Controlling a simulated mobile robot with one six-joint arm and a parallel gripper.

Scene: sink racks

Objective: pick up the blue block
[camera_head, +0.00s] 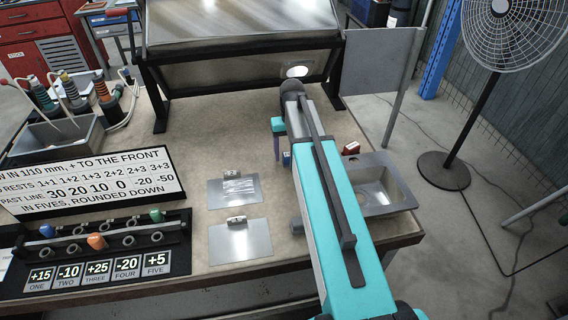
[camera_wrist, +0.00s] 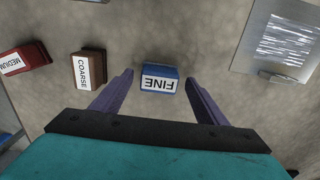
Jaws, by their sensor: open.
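The blue block (camera_wrist: 160,72) carries a white label reading FINE and sits on the worktop in the wrist view. It lies just ahead of my gripper (camera_wrist: 158,82), between the lines of the two open fingers and touching neither. In the head view only a small bit of the blue block (camera_head: 287,159) shows at the left edge of my arm, which hides the rest. The gripper is empty.
A brown block (camera_wrist: 88,70) labelled COARSE and a red block (camera_wrist: 24,60) labelled MEDIUM stand to the left in the wrist view. A metal plate (camera_wrist: 248,50) lies right. A sink (camera_head: 395,190) is set in the bench's right end.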

